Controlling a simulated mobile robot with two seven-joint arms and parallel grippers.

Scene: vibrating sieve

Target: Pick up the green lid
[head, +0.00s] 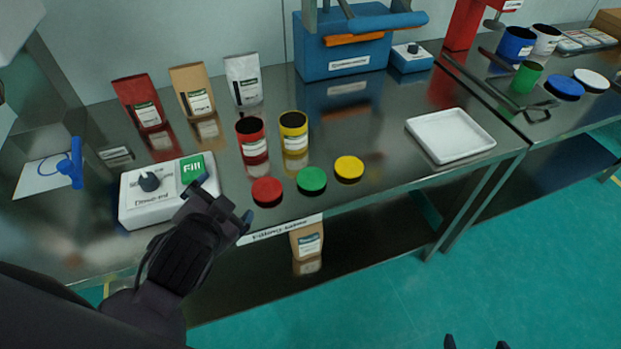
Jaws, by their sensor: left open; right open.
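The green lid (312,179) lies flat near the front edge of the steel table, between the red lid (267,191) on its left and the yellow lid (349,168) on its right. My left gripper (226,197) is open and empty, left of the red lid and in front of the white control box. It is apart from the green lid, with the red lid between them. My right gripper (476,344) shows only as two separated fingertips at the bottom edge, over the floor, well away from the lids.
Open red (252,139) and yellow (294,132) containers stand behind the lids. The white control box (150,200) with a green Fill button is beside my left gripper. A white tray (450,135) lies to the right. Table between yellow lid and tray is clear.

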